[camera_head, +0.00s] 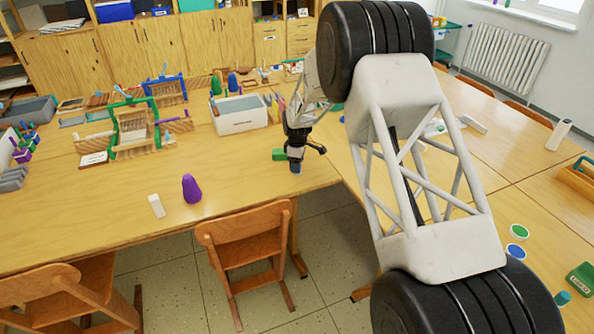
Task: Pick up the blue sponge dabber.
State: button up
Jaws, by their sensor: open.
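My gripper (302,152) points down over the right end of the long wooden table, near its front corner. A small blue piece (296,167) shows directly below it, between or just under the fingers; it looks like the blue sponge dabber, but most of it is hidden. The jaws are open. I cannot tell whether a finger touches it.
A purple rounded cone (192,188) and a white block (156,206) stand on the table's front left part. A white box (240,122) of supplies stands behind. A wooden chair (246,240) is at the front edge. The tabletop between cone and gripper is clear.

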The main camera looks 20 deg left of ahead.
jog(key=shift+f, duration=1.05)
jog(key=shift+c, duration=0.3)
jog(key=c, duration=0.9)
jog(key=shift+r, duration=0.1)
jog(key=shift+r, duration=0.45)
notch_tip(320, 180, up, 3)
jog(key=shift+s+d+f, duration=0.1)
jog(key=shift+f, duration=0.1)
jog(key=s+d, duration=0.3)
jog(key=s, duration=0.1)
jog(key=s+d+r, duration=0.1)
jog(key=s+d, duration=0.1)
jog(key=s, duration=0.2)
jog(key=s+d, duration=0.3)
jog(key=s, duration=0.2)
jog(key=shift+d+r, duration=0.15)
jog(key=shift+d, duration=0.2)
